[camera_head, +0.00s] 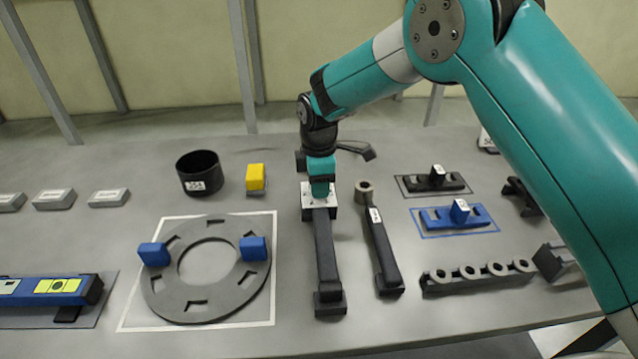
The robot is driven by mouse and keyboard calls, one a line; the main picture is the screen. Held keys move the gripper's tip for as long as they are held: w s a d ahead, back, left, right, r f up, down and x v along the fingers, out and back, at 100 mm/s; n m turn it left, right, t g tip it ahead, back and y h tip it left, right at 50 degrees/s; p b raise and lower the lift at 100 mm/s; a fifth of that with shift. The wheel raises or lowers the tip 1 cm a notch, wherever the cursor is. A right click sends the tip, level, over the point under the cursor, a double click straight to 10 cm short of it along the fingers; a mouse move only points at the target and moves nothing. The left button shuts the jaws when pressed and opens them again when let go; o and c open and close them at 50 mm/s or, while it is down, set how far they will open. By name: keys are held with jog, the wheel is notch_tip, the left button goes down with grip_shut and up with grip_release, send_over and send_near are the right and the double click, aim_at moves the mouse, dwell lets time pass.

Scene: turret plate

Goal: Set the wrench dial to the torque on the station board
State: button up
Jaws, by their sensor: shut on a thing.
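My gripper (319,190) points down at the middle of the table, shut at the pale marked block on the far end of a long dark bar-shaped tool (326,255). The fingertips are largely hidden, so the exact grip does not show. The tool's near end, a dark block, rests at the table's front. Just to its right lies a dark wrench-like tool (381,243) with a ring end and a small white label. Which of the two carries the dial is not clear. The markings are too small to read, and I see no board with a readable torque.
A grey slotted ring plate (165,287) with two blue blocks lies in a white outline at left. A black cup (200,172) and yellow block (256,178) stand behind it. Fixtures (457,215) and a row of rings (478,275) are at right.

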dwell(0.4)
jog(key=o, duration=0.9)
jog(key=shift+o, duration=0.2)
notch_tip(320, 180, up, 18)
jog(key=b, duration=0.2)
jog(key=shift+f, duration=0.25)
jog(key=shift+s, duration=0.1)
jog(key=s+d+r+m+y, duration=0.1)
jog(key=s+d+m, duration=0.25)
jog(key=s, duration=0.45)
jog(key=s+d+r+m+y, duration=0.1)
jog(key=s+d+r+m, duration=0.2)
jog(key=s, duration=0.5)
jog(key=s+d+f+m+y, duration=0.1)
jog(key=s+f+m, duration=0.1)
jog(key=s, duration=0.6)
jog(key=s+d+f+m+y, duration=0.1)
jog(key=s+d+f+m, duration=0.1)
jog(key=s, duration=0.6)
jog(key=shift+s+d+f+m, duration=0.2)
jog(key=shift+f+m, duration=0.2)
jog(key=shift+m, duration=0.25)
